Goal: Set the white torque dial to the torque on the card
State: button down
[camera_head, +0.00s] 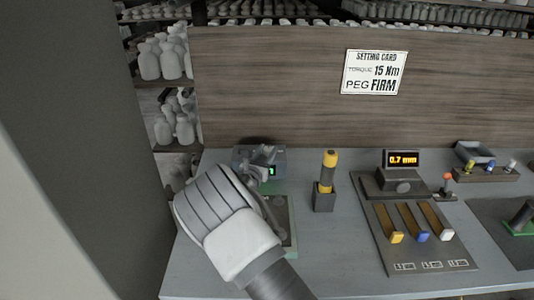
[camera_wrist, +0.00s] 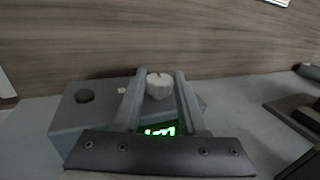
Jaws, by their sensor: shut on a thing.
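The white torque dial (camera_wrist: 159,87) sits on top of a grey box (camera_wrist: 78,122). In the wrist view my gripper (camera_wrist: 160,84) has one finger on each side of the dial and is shut on it. A lit green display (camera_wrist: 160,130) on the box shows between the fingers, partly hidden and too cut off to read. In the head view my gripper (camera_head: 262,154) covers most of the box (camera_head: 240,155) and hides the dial. The setting card (camera_head: 375,72) on the wooden panel reads torque 15 Nm and peg FIRM.
A dark round knob (camera_wrist: 84,96) is on the box's left. Right of my arm stand a yellow-handled tool in a holder (camera_head: 324,198), a slider panel (camera_head: 418,262) with three sliders, and a display (camera_head: 403,159) reading 0.7 mm. The wooden panel (camera_head: 270,80) rises close behind.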

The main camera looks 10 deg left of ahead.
jog(key=m+h, duration=0.1)
jog(key=h, duration=0.1)
jog(key=m+g+h+b, duration=0.1)
jog(key=h, duration=0.1)
jog(key=m+h+b, duration=0.1)
jog(key=shift+w+a+f+m+g+h, duration=0.1)
jog(key=shift+a+f+m+g+h, duration=0.1)
jog(key=shift+a+m+g+h, duration=0.15)
jog(key=shift+m+g+h+b, duration=0.65)
jog(key=shift+m+h+b, duration=0.3)
jog(key=shift+h+b, duration=0.35)
jog(key=shift+a+r+m+g+h+b, duration=0.1)
jog(key=shift+r+m+g+h+b, duration=0.1)
jog(key=shift+m+g+h+b, duration=0.25)
jog(key=shift+c, duration=2.3)
grip_release()
jog(key=v, duration=1.2)
jog(key=shift+p, duration=0.4)
